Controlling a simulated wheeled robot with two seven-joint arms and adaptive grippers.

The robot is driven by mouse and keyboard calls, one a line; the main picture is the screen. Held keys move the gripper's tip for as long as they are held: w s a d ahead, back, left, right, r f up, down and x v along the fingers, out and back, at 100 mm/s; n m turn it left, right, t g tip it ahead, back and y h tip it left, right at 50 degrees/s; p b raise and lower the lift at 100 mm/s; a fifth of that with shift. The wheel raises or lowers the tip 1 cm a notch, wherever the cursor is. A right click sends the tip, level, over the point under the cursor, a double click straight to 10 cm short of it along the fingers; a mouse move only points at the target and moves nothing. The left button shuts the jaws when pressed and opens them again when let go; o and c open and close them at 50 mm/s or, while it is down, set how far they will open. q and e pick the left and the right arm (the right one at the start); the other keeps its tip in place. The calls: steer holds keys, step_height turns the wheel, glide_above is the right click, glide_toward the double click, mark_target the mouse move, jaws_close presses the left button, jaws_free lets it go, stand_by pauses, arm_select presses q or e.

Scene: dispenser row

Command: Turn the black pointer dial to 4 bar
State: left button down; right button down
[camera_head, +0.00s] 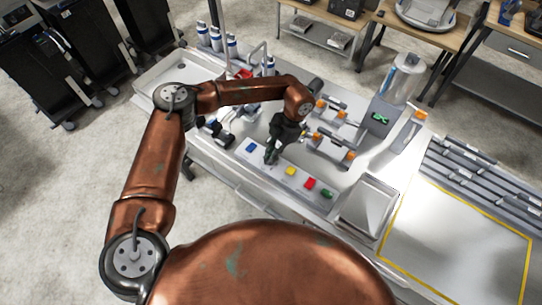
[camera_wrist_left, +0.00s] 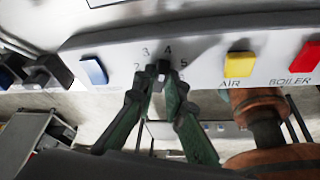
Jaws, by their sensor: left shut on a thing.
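The black pointer dial (camera_wrist_left: 164,67) sits on the pale front panel, with the printed numbers 2 to 6 around it in the left wrist view. My left gripper (camera_wrist_left: 162,78) is shut on the dial, its greenish fingers reaching to it from both sides. The fingers cover much of the dial, so I cannot tell for sure which number it points to; the 4 stands just above it. My right gripper is not in view.
A blue button (camera_head: 251,147) is left of the dial. A yellow button (camera_head: 291,171), a red button (camera_head: 310,183) and a green button (camera_head: 327,194) are to its right. Orange-ended fittings (camera_head: 350,155) stand behind. A grey bin (camera_head: 368,206) is further right.

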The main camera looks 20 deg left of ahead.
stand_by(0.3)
arm_select(q)
steer(key=c, duration=2)
jaws_free()
steer(key=shift+r, duration=0.1)
steer(key=v, duration=1.2)
